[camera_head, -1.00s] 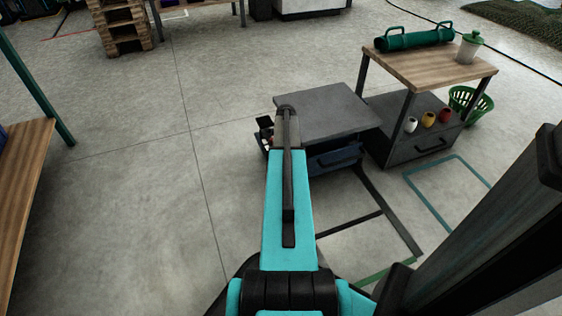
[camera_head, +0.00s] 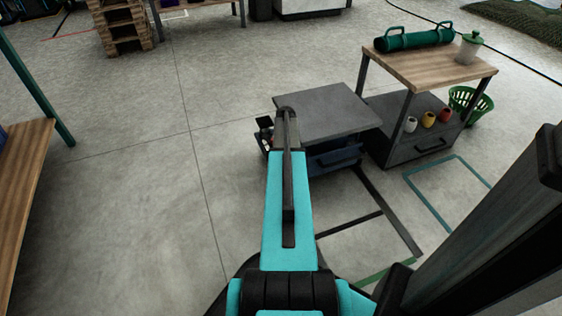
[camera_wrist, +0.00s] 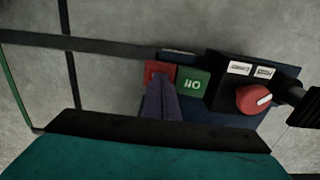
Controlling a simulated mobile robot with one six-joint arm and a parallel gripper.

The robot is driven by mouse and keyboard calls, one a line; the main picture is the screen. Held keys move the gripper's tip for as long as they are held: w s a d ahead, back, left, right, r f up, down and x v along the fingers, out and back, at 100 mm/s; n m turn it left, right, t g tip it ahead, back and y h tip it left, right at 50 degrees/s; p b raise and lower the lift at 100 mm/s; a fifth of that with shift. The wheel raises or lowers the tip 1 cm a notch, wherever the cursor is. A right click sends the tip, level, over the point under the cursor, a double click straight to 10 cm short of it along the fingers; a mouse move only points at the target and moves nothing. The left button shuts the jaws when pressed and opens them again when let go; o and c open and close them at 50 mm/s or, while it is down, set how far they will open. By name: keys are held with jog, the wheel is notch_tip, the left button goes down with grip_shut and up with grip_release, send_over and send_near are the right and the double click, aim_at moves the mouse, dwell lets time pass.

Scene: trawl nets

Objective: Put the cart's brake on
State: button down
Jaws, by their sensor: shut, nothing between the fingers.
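The cart (camera_head: 322,112) has a grey top and a dark blue body, and stands beyond my arm in the head view. In the wrist view, a red pedal-like block (camera_wrist: 157,68) sits beside a green block (camera_wrist: 193,83) with light markings. My gripper (camera_wrist: 159,86) is shut and empty, with its purple-grey fingertips over the lower edge of the red block. I cannot tell whether they touch it. Right of the green block is a red round knob (camera_wrist: 253,99) with a white line, on a black panel with two white labels. In the head view my arm hides the gripper.
A wood-topped workbench (camera_head: 432,68) with a green roll and several small pots stands right of the cart. A green basket (camera_head: 470,105) is beside it. A wooden table (camera_head: 25,200) is at the left. The floor between is clear.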

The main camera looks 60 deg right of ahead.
notch_tip(320, 180, up, 7)
jog(key=p, duration=0.5)
dwell(0.6)
jog(key=shift+p, duration=0.3)
